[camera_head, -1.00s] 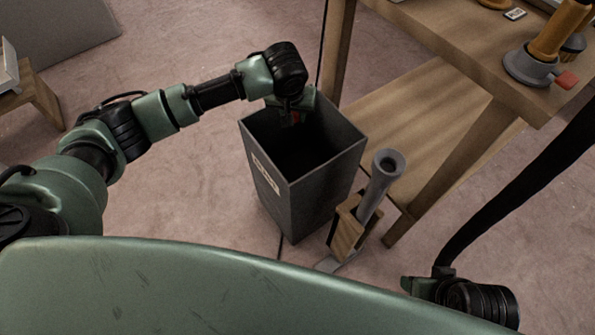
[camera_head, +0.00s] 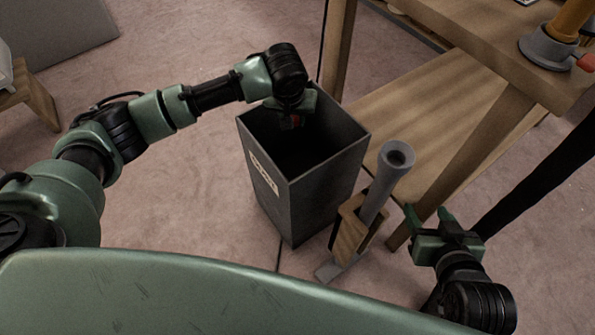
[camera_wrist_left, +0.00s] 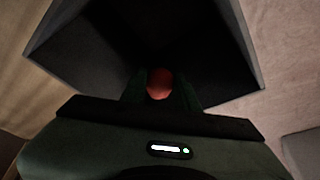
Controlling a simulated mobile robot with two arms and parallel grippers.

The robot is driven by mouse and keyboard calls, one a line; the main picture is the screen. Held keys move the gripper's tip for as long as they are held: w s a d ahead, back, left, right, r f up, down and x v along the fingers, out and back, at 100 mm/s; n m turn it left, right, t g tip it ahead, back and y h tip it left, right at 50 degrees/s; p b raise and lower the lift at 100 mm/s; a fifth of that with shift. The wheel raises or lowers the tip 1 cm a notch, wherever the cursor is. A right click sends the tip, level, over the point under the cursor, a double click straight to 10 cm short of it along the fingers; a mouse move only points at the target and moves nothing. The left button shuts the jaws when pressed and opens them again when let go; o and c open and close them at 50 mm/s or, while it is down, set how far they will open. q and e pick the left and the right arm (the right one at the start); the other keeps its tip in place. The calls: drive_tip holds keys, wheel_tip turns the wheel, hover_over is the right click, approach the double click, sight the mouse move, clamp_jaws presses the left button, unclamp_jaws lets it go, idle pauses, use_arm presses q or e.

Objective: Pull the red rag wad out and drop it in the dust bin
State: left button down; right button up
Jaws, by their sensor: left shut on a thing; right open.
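The red rag wad (camera_wrist_left: 159,84) shows between the fingers of my left gripper in the left wrist view. My right gripper (camera_head: 441,226) is open and empty, to the right of the bin.
A grey tube in a wooden holder (camera_head: 350,232) stands close to the bin's right side. A wooden workbench (camera_head: 475,35) with a lower shelf (camera_head: 425,110) is at the right, holding a grey and orange item (camera_head: 548,47). Pinkish floor is clear left of the bin.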

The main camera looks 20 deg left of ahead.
use_arm(q)
drive_tip(key=shift+f+b, duration=0.4)
drive_tip(key=shift+b, duration=0.05)
use_arm(e)
drive_tip(key=w+a+r+t, duration=0.1)
drive_tip(key=w+r+t, duration=0.2)
drive_tip(key=r, duration=0.2)
drive_tip(key=shift+w+a+r+y, duration=0.2)
drive_tip(key=shift+a+y, duration=0.1)
drive_tip(key=shift+y, duration=0.1)
use_arm(q)
drive_tip(key=c, duration=1)
unclamp_jaws()
use_arm(e)
drive_tip(key=shift+f, duration=0.1)
use_arm(q)
drive_tip(key=p+v, duration=0.2)
drive_tip(key=v, duration=0.5)
drive_tip(key=shift+r+p, duration=0.35)
drive_tip(key=shift+p, duration=0.05)
use_arm(e)
drive_tip(key=s+d+f+g+h, duration=0.2)
drive_tip(key=s+d+f+g, duration=0.2)
drive_tip(key=s+f+g, duration=0.3)
drive_tip(key=shift+s+f, duration=1.5)
drive_tip(key=shift+s, duration=0.15)
